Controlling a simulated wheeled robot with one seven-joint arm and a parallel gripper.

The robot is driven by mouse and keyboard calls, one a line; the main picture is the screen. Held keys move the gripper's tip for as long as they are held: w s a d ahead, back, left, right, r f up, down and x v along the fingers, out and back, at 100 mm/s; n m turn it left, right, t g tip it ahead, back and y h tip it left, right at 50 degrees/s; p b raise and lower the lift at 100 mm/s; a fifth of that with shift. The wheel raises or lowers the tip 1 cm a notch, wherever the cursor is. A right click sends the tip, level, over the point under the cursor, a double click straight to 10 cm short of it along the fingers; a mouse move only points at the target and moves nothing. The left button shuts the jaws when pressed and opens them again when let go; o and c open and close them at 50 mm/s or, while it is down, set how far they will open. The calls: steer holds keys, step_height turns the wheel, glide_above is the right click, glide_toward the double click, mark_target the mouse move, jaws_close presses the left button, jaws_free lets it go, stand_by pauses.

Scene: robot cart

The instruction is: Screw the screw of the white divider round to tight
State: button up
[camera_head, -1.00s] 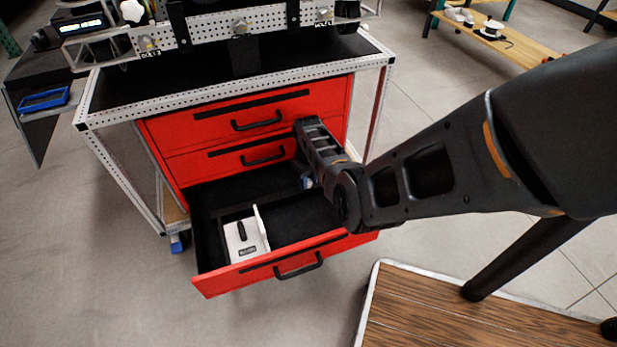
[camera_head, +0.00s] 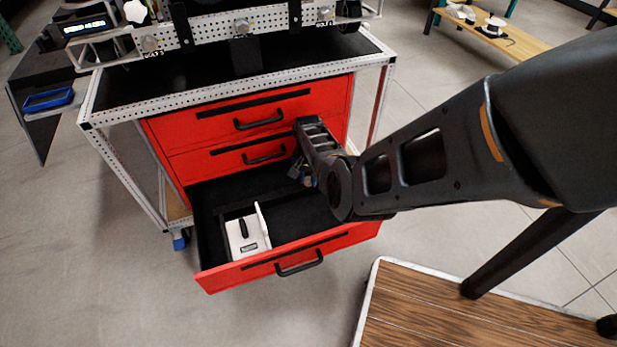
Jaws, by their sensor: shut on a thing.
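The bottom red drawer (camera_head: 345,237) is pulled open. A white box-like piece (camera_head: 238,247) with a black bar on top lies at its left front. The thin upright white plate at its right side looks like the white divider (camera_head: 264,224). I cannot make out its screw. My gripper (camera_head: 300,175) is small and partly hidden by my arm, over the back of the open drawer and apart from the plate in the picture. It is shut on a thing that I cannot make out.
Two shut red drawers (camera_head: 225,125) sit above the open one. The cart's black top (camera_head: 200,88) with its perforated white frame is above them. A wooden platform (camera_head: 430,310) is at the lower right. The rest of the open drawer's floor looks bare.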

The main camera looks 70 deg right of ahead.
mark_target(307, 180)
steer(key=m, duration=0.4)
steer(key=shift+w+m, duration=0.1)
steer(key=shift+m, duration=2)
steer(key=o, duration=1.1)
steer(key=shift+c, duration=0.2)
step_height(307, 180, up, 8)
steer(key=p, duration=0.4)
steer(key=shift+f, duration=0.1)
